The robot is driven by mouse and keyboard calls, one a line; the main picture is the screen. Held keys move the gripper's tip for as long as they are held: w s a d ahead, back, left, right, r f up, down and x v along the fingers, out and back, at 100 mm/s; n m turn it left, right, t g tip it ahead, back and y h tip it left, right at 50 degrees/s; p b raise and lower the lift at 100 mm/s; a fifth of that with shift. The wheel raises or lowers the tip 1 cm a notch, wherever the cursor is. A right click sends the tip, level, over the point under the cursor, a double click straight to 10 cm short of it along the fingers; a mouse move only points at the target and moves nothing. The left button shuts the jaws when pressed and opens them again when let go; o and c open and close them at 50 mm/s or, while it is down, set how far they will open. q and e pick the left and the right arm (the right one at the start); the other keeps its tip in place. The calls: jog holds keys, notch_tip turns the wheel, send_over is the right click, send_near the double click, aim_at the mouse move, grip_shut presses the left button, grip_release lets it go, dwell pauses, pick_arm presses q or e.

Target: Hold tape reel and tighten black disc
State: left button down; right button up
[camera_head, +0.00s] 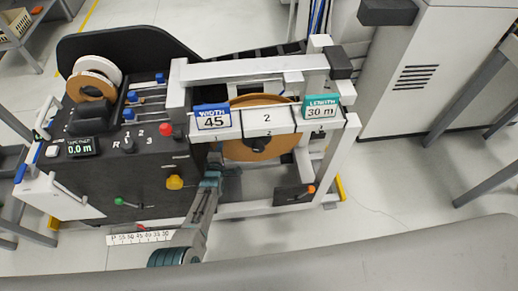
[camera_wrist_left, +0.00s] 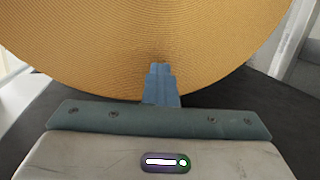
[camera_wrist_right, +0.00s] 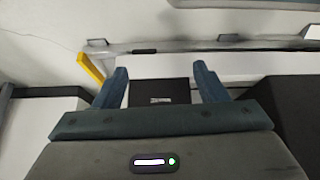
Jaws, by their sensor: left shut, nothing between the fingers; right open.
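The tape reel (camera_head: 280,148) is a large orange-brown roll, set upright in the machine behind a white crossbar. A small black disc (camera_head: 258,143) shows at its middle, just under the bar. My left gripper (camera_head: 213,164) is shut and empty, low and left of the disc, by the reel's lower left side. In the left wrist view the reel (camera_wrist_left: 150,30) fills the upper part, and the shut fingers (camera_wrist_left: 160,72) overlap its lower face; I cannot tell whether they touch. My right gripper (camera_wrist_right: 160,75) is open and empty in the right wrist view, outside the head view.
The crossbar carries a blue WIDTH 45 sign (camera_head: 212,117) and a green LENGTH 30 m sign (camera_head: 320,107). A red button (camera_head: 165,130) and a yellow knob (camera_head: 175,182) sit left of my left gripper. A grey cabinet (camera_head: 430,75) stands at right, with open floor before it.

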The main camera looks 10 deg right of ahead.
jog(key=w+a+r+t+y, duration=0.1)
jog(key=w+a+r+t, duration=0.2)
jog(key=w+a+r, duration=0.45)
jog(key=w+a+r+t, duration=0.2)
jog(key=w+r+t, duration=0.25)
jog(key=w, duration=0.65)
jog(key=t, duration=0.4)
send_near(259, 150)
jog(key=w, duration=0.8)
jog(key=shift+a, duration=0.25)
jog(key=shift+w, duration=0.8)
jog(key=shift+a, duration=0.1)
jog(key=c, duration=1)
